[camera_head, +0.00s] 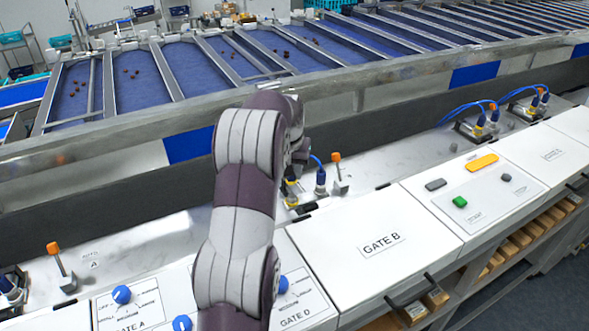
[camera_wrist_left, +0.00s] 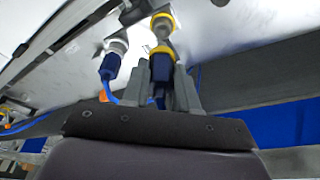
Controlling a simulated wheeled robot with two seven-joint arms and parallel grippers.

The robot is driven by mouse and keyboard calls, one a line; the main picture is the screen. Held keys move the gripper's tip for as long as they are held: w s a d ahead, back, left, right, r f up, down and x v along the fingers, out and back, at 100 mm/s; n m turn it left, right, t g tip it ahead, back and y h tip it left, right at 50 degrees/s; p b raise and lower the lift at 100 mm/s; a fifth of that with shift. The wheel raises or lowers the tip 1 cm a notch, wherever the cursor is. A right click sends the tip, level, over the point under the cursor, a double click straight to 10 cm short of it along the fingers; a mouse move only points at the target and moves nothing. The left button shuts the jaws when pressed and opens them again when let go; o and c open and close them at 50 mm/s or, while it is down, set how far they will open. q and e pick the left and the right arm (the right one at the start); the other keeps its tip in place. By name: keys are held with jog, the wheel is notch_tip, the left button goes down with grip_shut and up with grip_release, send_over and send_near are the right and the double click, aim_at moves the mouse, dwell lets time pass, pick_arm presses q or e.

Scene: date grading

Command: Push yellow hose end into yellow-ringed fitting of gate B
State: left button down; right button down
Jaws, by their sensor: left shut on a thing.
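In the left wrist view my left gripper (camera_wrist_left: 161,84) is shut on the yellow hose end (camera_wrist_left: 161,66), a dark blue plug with a yellow collar. The yellow-ringed fitting (camera_wrist_left: 162,21) is straight ahead of it, roughly in line. A short grey piece shows between the two yellow rings; I cannot tell how far the plug sits in the fitting. In the head view my arm hides most of the gripper, and the panel marked GATE B (camera_head: 381,243) is right of it. My right gripper is not in view.
Close beside the held plug, a blue plug (camera_wrist_left: 110,67) sits at a white-ringed fitting (camera_wrist_left: 116,45). An orange-tipped lever (camera_head: 337,160) stands near the fittings in the head view. The conveyor's metal side wall (camera_head: 380,130) runs behind. Further blue hoses (camera_head: 465,107) are at right.

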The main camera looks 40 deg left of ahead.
aim_at(292, 184)
pick_arm(q)
jog(key=shift+w+d, duration=0.1)
dwell(0.4)
jog(key=shift+f+b, duration=0.5)
jog(key=shift+f, duration=0.6)
jog(key=shift+f, duration=0.2)
dwell(0.6)
jog(key=shift+f+b, duration=1.05)
jog(key=shift+f, duration=0.2)
dwell(0.6)
jog(key=c, duration=1.5)
grip_release()
jog(key=shift+c, duration=0.2)
